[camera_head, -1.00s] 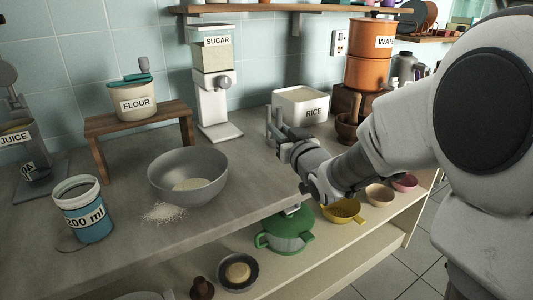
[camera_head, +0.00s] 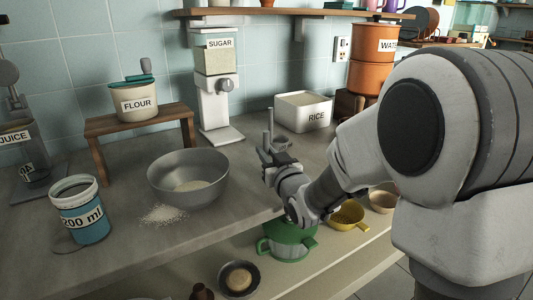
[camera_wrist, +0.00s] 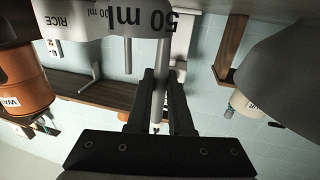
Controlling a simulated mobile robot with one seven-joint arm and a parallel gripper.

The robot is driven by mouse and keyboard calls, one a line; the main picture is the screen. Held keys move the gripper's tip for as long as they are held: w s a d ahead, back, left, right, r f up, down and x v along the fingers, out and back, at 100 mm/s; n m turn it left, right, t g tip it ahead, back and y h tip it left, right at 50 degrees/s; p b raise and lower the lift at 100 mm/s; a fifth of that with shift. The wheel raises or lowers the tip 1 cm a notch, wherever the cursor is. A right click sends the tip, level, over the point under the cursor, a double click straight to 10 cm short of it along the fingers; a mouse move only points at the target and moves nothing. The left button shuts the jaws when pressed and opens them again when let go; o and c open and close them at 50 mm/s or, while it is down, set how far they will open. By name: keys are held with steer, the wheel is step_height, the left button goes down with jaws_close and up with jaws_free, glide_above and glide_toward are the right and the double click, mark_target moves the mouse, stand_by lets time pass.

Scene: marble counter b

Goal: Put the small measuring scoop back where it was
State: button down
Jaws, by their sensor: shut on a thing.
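My gripper (camera_head: 268,148) is over the counter, right of the grey mixing bowl and in front of the rice bin. In the wrist view, which is upside down, the handle runs between the fingers (camera_wrist: 158,100) and the scoop's cup is at the top edge, partly cut off. In the head view the scoop's thin grey handle (camera_head: 270,118) stands up above my gripper. The cup is hard to make out there.
The grey bowl (camera_head: 160,178) holds pale powder, with some spilled beside it. A blue 200 ml cup (camera_head: 85,222) stands at the left. The rice bin (camera_head: 292,112), sugar dispenser (camera_head: 213,105) and flour pot on a wooden stool (camera_head: 115,121) stand behind. A green pot (camera_head: 288,245) is on the lower shelf.

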steer(key=c, duration=0.8)
jaws_free()
steer(key=shift+f, duration=0.1)
